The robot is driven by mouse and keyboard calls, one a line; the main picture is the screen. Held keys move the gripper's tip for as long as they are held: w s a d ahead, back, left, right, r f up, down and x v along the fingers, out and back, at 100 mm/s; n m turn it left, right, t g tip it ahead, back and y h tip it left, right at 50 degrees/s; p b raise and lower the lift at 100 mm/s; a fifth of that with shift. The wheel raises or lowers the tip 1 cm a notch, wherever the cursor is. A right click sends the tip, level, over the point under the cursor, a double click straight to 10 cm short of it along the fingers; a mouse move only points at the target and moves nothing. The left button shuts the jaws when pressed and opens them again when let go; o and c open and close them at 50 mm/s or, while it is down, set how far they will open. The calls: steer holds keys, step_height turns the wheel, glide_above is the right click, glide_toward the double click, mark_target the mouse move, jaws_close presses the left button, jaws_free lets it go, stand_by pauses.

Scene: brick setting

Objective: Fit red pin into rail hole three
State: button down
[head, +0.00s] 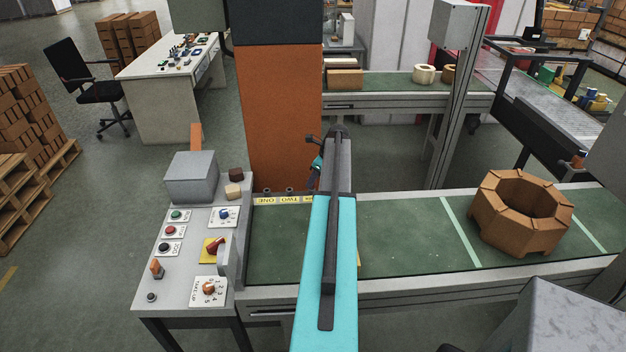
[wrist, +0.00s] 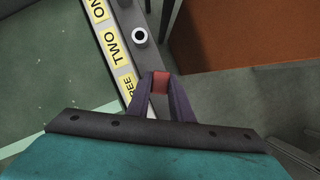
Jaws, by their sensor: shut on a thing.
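My gripper (wrist: 160,78) has dark purple fingers, shut on the red pin (wrist: 161,84) in the wrist view. Only a small red end of the pin shows between the fingertips. The grey rail (wrist: 128,62) runs beside the green belt, with yellow labels ONE, TWO and a partly covered THREE (wrist: 128,85). A round socket (wrist: 139,36) stands open beside TWO. Hole three is hidden by my fingers, and I cannot tell whether the pin touches it. In the head view my arm hides the pin and THREE; the TWO label (head: 293,199) shows just left of it.
An orange column (head: 277,120) rises directly behind the rail. A control panel (head: 180,285) with buttons and knobs stands at the left. A brown octagonal ring (head: 522,213) sits on the green belt (head: 405,235) at the right; the belt between is clear.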

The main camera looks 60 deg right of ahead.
steer(key=shift+f, duration=0.45)
steer(key=c, duration=1.1)
jaws_free()
steer(key=shift+r+p, duration=1.5)
steer(key=shift+r, duration=1.5)
